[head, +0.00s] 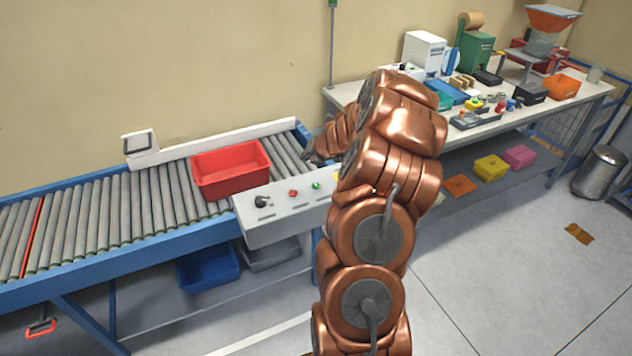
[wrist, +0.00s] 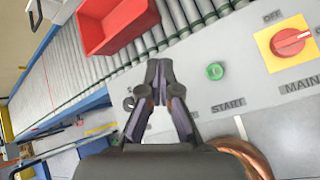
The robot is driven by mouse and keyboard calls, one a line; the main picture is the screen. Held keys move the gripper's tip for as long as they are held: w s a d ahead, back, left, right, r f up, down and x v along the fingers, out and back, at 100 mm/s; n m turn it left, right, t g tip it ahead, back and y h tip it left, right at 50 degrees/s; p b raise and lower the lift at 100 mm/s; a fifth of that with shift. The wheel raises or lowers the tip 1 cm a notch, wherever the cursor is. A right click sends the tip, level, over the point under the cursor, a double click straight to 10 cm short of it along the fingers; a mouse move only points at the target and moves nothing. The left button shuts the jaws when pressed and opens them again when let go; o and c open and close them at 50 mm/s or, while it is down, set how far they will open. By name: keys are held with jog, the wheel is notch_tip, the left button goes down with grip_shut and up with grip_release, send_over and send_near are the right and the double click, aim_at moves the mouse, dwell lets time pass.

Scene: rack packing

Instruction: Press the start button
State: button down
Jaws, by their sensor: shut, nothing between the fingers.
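The start button is a small green button (wrist: 215,71) on a grey control panel (wrist: 240,85), with the label START below it in the wrist view. In the head view the green button (head: 316,185) sits on the panel (head: 275,217), right of a red button (head: 293,193). My gripper (wrist: 158,66) is shut and empty in the wrist view. Its tips appear left of the green button, apart from it in the picture; their height above the panel is unclear. In the head view the gripper (head: 312,157) is dark and partly hidden by my copper arm, near the panel's far side.
A red main switch on a yellow plate (wrist: 272,47) is beside the green button. A red bin (head: 232,190) stands on the roller conveyor (head: 110,212), behind the panel. A selector knob (head: 261,201) is at the panel's left. A cluttered table (head: 566,108) is at the right.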

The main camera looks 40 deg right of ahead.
jog(key=d, duration=0.1)
jog(key=s+d+m, duration=0.1)
jog(key=d+f+m, duration=0.1)
jog(key=shift+s+d+f+h, duration=0.15)
jog(key=shift+s+h, duration=0.1)
jog(key=shift+h, duration=0.15)
jog(key=b, duration=0.9)
send_over(317, 186)
notch_tip(317, 186, down, 6)
jog(key=shift+d+f, duration=0.1)
jog(key=shift+f, duration=0.15)
jog(key=shift+f+b, duration=0.3)
jog(key=shift+f, duration=0.8)
jog(key=shift+f, duration=0.8)
dwell(1.0)
jog(key=shift+r+p, duration=0.1)
jog(key=shift+p, duration=0.3)
jog(key=shift+r+p, duration=0.75)
jog(key=shift+p, duration=0.3)
